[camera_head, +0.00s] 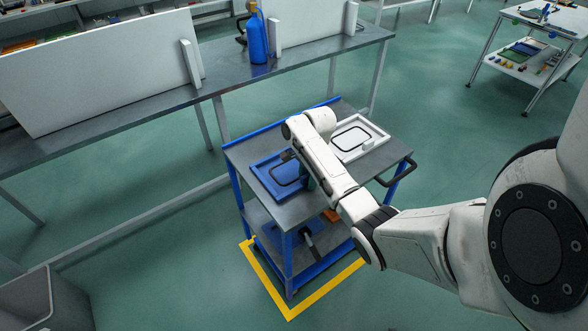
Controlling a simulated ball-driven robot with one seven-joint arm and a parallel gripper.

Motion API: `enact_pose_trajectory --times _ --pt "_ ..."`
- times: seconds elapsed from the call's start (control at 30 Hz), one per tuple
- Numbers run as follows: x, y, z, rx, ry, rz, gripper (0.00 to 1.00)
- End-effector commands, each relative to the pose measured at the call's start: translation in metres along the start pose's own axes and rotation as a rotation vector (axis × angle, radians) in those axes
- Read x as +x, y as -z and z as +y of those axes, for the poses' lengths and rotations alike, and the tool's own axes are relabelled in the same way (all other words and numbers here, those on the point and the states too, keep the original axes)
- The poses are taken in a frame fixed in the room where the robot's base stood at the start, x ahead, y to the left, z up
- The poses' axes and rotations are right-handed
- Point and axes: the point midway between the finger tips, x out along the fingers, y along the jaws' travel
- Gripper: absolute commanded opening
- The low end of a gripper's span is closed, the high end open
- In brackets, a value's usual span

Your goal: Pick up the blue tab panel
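The blue tab panel (268,174) lies flat on the left part of the cart's grey top. It has a dark rounded outline on its face. My white arm reaches in from the right, and its end is over the right side of the blue panel. My gripper (308,184) points down there, mostly hidden behind my arm link. I cannot see its fingertips, whether they touch the panel, or whether they are open. A white panel (378,130) with a similar dark outline lies to the right on the same cart top.
The cart (236,152) has a blue frame, a dark handle (398,174) at right and a lower shelf. Yellow floor tape (270,293) runs around it. A long grey bench (150,108) with white boards and a blue bottle (257,40) stands behind. A grey bin (45,300) is lower left.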

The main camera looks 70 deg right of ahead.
Motion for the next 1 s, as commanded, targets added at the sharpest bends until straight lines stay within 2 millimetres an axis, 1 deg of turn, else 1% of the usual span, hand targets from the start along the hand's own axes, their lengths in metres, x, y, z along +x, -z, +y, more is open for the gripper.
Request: enact_pose_trajectory --times 0.03,0.07,0.4,1.0 --pt "-0.0001 0.0 0.0 0.0 0.0 0.0 0.35" --pt "-0.0001 0.0 0.0 0.0 0.0 0.0 0.33" --pt "-0.0002 0.0 0.0001 0.0 0.0 0.0 0.0" --pt "-0.0041 0.0002 -0.0006 -0.001 0.002 0.001 0.0"
